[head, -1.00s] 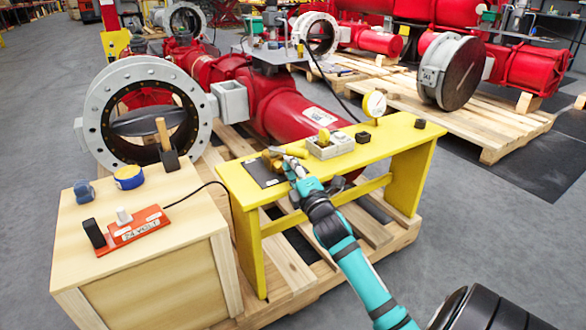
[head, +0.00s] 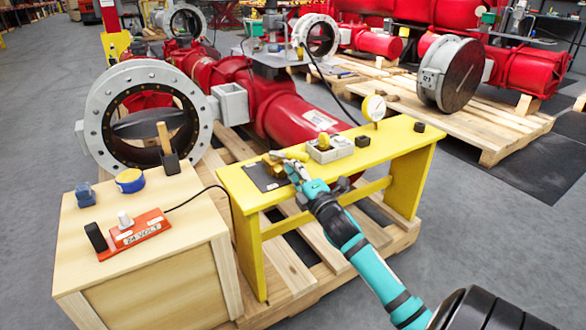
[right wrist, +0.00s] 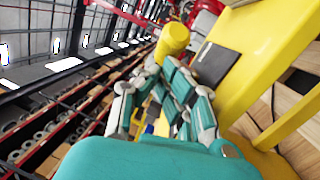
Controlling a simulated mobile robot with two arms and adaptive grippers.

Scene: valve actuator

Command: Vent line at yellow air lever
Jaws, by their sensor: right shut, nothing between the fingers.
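The yellow air lever (head: 291,156) sits on a brass valve body (head: 272,167) near the left end of the yellow bench (head: 350,157). Its rounded yellow end also shows large in the right wrist view (right wrist: 174,37), just beyond my fingers. My right gripper (head: 292,168) is at the near side of the lever, close against it; whether it touches cannot be told. The gripper's fingers (right wrist: 172,88) are shut with nothing between them. The fingers partly hide the valve body. My left gripper is not in view.
On the bench are a dark plate (head: 264,177), a grey box with a yellow knob (head: 330,149), a gauge (head: 374,108) and small black blocks. A wooden crate (head: 150,270) with an orange 24-volt box (head: 133,234) stands at left. A red actuator (head: 295,120) lies behind.

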